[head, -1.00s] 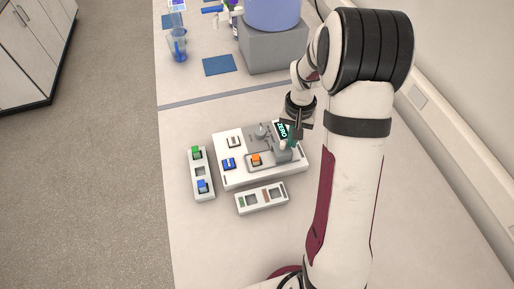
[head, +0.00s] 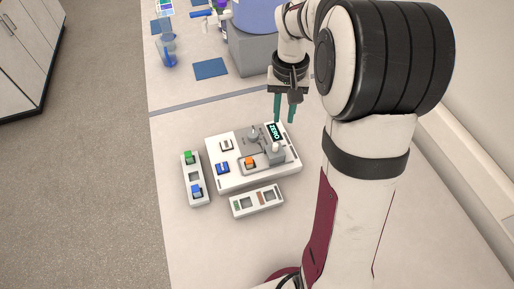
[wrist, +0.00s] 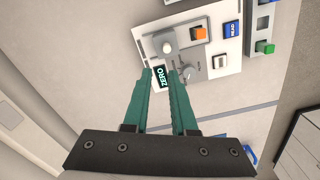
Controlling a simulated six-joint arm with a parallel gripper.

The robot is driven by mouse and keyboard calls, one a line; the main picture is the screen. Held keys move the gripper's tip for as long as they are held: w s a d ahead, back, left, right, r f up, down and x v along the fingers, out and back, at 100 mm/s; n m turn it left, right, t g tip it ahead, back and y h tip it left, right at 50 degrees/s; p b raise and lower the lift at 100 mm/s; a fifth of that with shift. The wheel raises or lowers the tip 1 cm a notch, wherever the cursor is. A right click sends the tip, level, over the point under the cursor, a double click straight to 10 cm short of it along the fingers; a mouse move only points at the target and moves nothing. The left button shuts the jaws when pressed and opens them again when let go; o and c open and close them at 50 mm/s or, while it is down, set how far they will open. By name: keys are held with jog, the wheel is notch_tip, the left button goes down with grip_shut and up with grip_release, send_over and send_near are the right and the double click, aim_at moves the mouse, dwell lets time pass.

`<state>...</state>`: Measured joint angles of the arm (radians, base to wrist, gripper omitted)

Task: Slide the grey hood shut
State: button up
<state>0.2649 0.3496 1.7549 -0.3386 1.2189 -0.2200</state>
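The grey hood (head: 274,156) sits on the right part of the white panel (head: 226,178), with a pale knob (head: 275,147) on it. The orange button (head: 250,162) shows uncovered just left of the hood. In the wrist view the hood (wrist: 152,44), its round knob (wrist: 167,48) and the orange button (wrist: 200,34) show beyond the fingertips. My gripper (head: 284,119) is raised above the panel's back edge, apart from the hood. Its two teal fingers are spread with nothing between them, as the wrist view shows too (wrist: 160,76).
The panel also carries a ZERO display (head: 274,132), a grey lever (head: 253,135), a white switch (head: 226,145) and a blue button (head: 222,168). One small block tray (head: 194,178) stands left, another (head: 256,212) in front. A blue container on a grey base (head: 252,55) stands behind.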

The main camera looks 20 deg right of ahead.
aim_at(276, 145)
jog(key=shift+o, duration=1.1)
jog(key=shift+n, duration=0.6)
jog(key=r, duration=0.2)
jog(key=a+r, duration=0.1)
jog(key=r, duration=0.1)
jog(key=shift+s+a+r, duration=0.1)
jog(key=shift+a+r, duration=0.05)
jog(key=shift+o, duration=0.3)
jog(key=shift+s+a+r, duration=0.1)
jog(key=shift+s, duration=0.05)
notch_tip(276, 145, down, 15)
jog(key=shift+f, duration=0.2)
grip_shut()
